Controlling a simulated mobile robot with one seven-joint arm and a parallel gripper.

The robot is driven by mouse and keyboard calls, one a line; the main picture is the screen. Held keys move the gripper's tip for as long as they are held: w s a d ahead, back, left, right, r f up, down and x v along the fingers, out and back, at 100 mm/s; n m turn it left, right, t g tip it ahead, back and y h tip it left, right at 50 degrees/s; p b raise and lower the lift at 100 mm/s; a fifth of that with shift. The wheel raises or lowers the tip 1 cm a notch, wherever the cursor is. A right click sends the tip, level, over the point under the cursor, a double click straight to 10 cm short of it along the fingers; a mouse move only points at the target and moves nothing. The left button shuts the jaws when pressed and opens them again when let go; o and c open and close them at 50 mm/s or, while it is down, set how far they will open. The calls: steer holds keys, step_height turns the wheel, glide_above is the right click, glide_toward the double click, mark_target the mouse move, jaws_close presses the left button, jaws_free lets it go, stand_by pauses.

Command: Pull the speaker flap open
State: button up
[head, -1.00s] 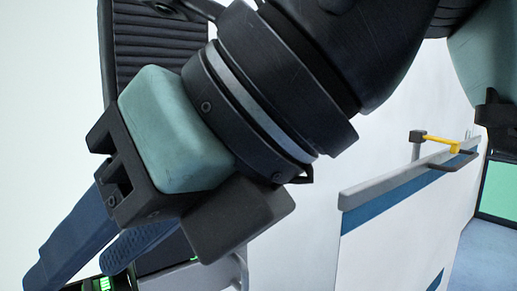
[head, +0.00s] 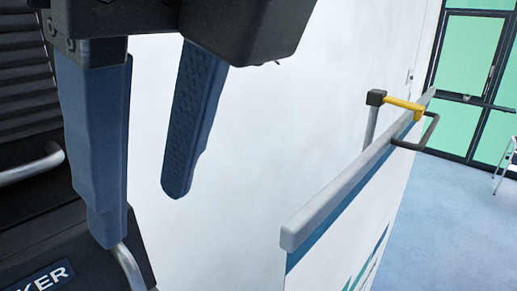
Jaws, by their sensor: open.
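The speaker flap (head: 75,245) is a black panel at the lower left of the head view. Only the end of its label, "KER", shows, and the frame cuts the panel off. A curved silver handle (head: 130,268) stands at its right side, partly hidden behind my left fingertip. My gripper (head: 143,212) is open, with its two blue fingers pointing down and nothing between them. The left finger overlaps the flap and the top of the handle in the picture; I cannot tell whether it touches. The right finger is in front of the white wall.
Another silver handle (head: 30,168) is at the left edge by a ribbed black surface (head: 22,95). A white partition (head: 345,215) with a grey top edge stands at the right, bearing a yellow bar (head: 403,104). Blue floor (head: 450,215) is open beyond it.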

mark_target(137, 284)
steer(key=b+x, duration=0.2)
steer(key=x, duration=0.1)
steer(key=b+x, duration=0.3)
steer(key=x, duration=0.1)
steer(key=b+x, duration=0.2)
steer(key=x, duration=0.2)
steer(key=shift+s+b, duration=0.4)
steer(key=shift+b+x, duration=0.45)
steer(key=shift+x, duration=0.35)
steer(key=shift+w+r, duration=0.1)
steer(key=shift+w, duration=0.05)
jaws_close()
